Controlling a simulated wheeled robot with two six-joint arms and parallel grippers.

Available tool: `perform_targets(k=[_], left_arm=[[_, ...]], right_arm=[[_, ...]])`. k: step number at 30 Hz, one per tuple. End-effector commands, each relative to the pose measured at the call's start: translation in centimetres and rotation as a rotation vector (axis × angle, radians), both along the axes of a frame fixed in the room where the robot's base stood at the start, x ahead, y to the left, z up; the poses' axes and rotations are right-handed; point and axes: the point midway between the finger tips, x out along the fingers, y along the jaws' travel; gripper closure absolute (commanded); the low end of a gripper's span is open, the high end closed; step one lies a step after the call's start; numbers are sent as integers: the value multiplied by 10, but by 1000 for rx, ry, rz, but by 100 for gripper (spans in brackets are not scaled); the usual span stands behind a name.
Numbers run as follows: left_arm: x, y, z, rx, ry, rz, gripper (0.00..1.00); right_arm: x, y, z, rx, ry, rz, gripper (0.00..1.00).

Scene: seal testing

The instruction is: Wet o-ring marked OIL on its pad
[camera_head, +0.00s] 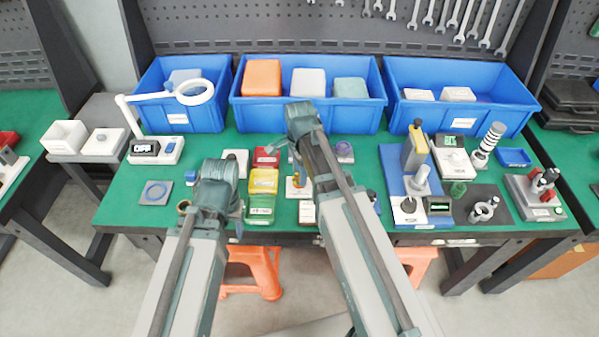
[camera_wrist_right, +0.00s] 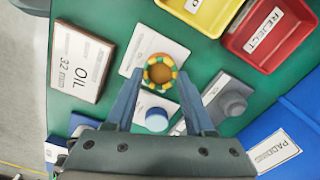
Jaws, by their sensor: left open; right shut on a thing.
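In the right wrist view a small round piece (camera_wrist_right: 160,72), brown inside with a yellow-and-green striped rim, sits between the fingertips of my right gripper (camera_wrist_right: 160,78). The gripper is shut on it, above a white card (camera_wrist_right: 136,56). In the head view it shows as a small orange spot (camera_head: 295,181). A block marked OIL 32 (camera_wrist_right: 82,62) lies left of the fingers in the wrist view. My left gripper (camera_head: 213,208) is open, left of the coloured trays; its fingertips are partly hidden. Which pad belongs to the OIL ring cannot be told.
Yellow (camera_head: 263,181), red (camera_head: 266,156) and green (camera_head: 261,207) trays stand between my arms. A blue-grey pad with a ring (camera_head: 155,192) lies at left, and a pad with a purple ring (camera_head: 345,151) lies beyond my right arm. Blue bins (camera_head: 308,118) line the back; instruments crowd the right.

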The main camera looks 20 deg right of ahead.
Motion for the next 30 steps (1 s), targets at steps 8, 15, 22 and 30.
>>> perform_targets(k=[8, 15, 22, 30], left_arm=[[0, 0, 1, 0, 0, 0, 50], [0, 0, 15, 0, 0, 0, 50], [0, 0, 31, 0, 0, 0, 50], [0, 0, 48, 0, 0, 0, 50]], right_arm=[[-1, 0, 1, 1, 2, 0, 78], [-1, 0, 15, 1, 1, 0, 78], [0, 0, 31, 0, 1, 0, 78], [0, 0, 48, 0, 1, 0, 78]])
